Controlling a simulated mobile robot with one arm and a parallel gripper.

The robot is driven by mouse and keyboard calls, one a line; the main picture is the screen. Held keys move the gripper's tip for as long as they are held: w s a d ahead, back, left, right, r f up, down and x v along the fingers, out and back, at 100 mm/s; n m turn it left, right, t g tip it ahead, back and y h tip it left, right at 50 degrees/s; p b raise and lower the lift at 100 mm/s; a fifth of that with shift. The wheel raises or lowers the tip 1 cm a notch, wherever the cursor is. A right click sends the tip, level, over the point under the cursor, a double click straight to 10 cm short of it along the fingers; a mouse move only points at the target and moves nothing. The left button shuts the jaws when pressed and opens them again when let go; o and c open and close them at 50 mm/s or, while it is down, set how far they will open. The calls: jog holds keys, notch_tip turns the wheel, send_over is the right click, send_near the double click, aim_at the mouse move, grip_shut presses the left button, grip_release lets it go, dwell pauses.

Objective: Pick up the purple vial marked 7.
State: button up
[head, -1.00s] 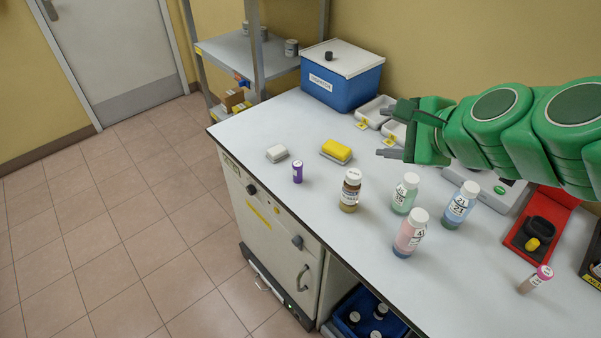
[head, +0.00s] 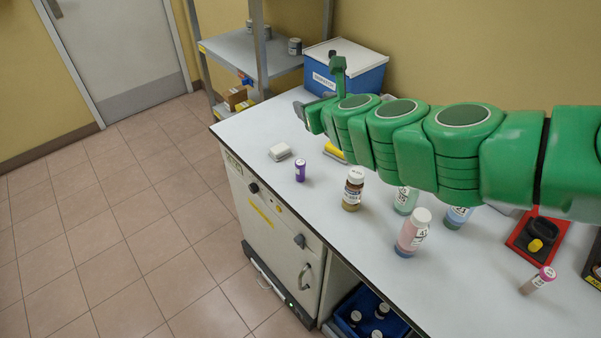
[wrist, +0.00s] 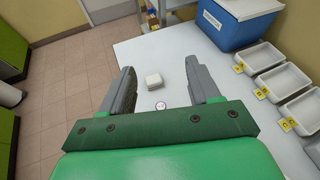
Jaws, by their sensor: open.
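The purple vial (head: 300,170) stands upright on the white bench, near its left edge, in the head view. In the wrist view a small round white cap (wrist: 161,105) shows between my fingers, close to the gripper's base; it looks like the vial's top. Its number cannot be read. My gripper (head: 318,88) is above the bench, up and beyond the vial in the head view. It is open and empty, and its two grey fingers (wrist: 161,78) show spread apart in the wrist view.
A small white block (head: 280,152) lies near the vial, also in the wrist view (wrist: 154,80). An amber bottle (head: 353,189) and a pink bottle (head: 413,234) stand to the right. A blue bin (head: 370,79) stands behind.

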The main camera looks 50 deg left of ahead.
jog(key=a+f+m, duration=0.1)
jog(key=f+m, duration=0.1)
send_near(299, 161)
jog(key=a+f, duration=0.1)
jog(key=w+a, duration=0.1)
jog(key=a, duration=0.1)
jog(key=shift+w+f+h, duration=0.15)
jog(key=shift+f+h, duration=0.15)
jog(key=shift+f, duration=0.05)
jog(key=shift+w+a+f+t, duration=0.15)
jog(key=shift+w+a+f, duration=0.05)
jog(key=shift+a, duration=0.25)
jog(key=shift+w+a+f+t, duration=0.15)
jog(key=shift+w+a, duration=0.1)
jog(key=shift+a, duration=0.2)
jog(key=shift+x, duration=2.85)
jog(key=shift+s+f, duration=0.1)
jog(key=shift+s, duration=0.05)
jog(key=c, duration=1.1)
